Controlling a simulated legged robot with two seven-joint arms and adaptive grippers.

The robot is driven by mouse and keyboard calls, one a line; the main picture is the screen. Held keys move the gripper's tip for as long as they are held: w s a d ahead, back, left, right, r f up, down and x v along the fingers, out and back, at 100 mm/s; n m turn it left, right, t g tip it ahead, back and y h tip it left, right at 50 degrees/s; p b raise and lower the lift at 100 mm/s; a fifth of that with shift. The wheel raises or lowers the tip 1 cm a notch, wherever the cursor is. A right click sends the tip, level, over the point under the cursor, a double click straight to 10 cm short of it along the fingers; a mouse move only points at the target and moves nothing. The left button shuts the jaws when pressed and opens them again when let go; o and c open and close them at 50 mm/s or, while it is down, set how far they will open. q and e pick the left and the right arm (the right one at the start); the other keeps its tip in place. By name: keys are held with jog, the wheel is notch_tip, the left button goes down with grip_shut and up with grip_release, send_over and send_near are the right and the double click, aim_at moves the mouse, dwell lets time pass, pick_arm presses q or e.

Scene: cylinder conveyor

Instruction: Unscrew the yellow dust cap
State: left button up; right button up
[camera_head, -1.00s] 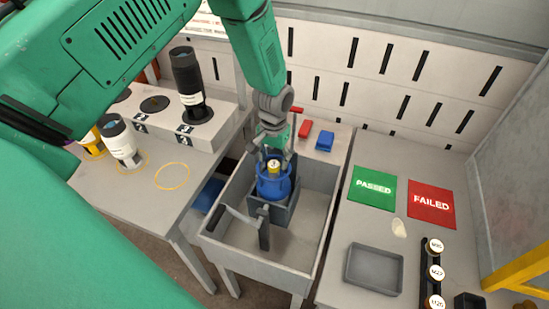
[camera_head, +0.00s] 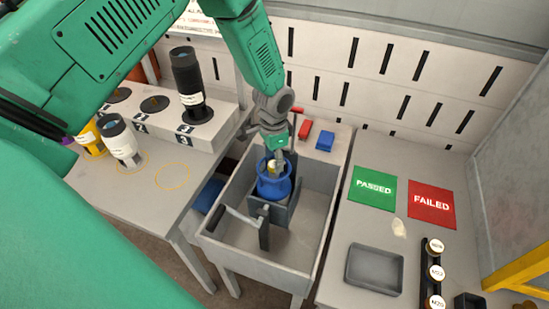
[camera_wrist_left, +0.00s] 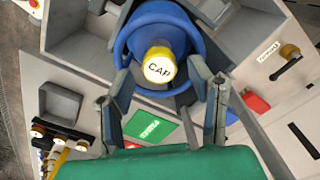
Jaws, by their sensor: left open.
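The yellow dust cap (camera_head: 272,168), marked "CAP" on its end in the left wrist view (camera_wrist_left: 159,66), sits on top of a blue cylinder part with a flared rim (camera_head: 274,188). The blue part stands upright in a dark grey vise (camera_head: 285,212) inside a grey bin. My left gripper (camera_head: 277,152) is open and points down just above the cap. In the left wrist view its fingers (camera_wrist_left: 168,84) are spread to either side of the cap, with visible gaps. My right gripper is not in view.
The vise handle (camera_head: 240,218) and the grey bin walls (camera_head: 322,235) surround the blue part. To the right are a green PASSED mat (camera_head: 372,188), a red FAILED mat (camera_head: 431,205) and a grey tray (camera_head: 374,270). Dark and white cylinders (camera_head: 188,80) stand at left.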

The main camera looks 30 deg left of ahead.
pick_arm(q)
jog(key=shift+s+f+b, duration=0.1)
jog(key=shift+f+b, duration=0.8)
jog(key=shift+f, duration=0.4)
jog(key=shift+r, duration=0.1)
grip_shut()
jog(key=n, duration=0.4)
jog(key=shift+n+p, duration=0.3)
jog(key=shift+p, duration=0.05)
jog(key=c, duration=1)
grip_release()
jog(key=shift+r, duration=0.1)
grip_shut()
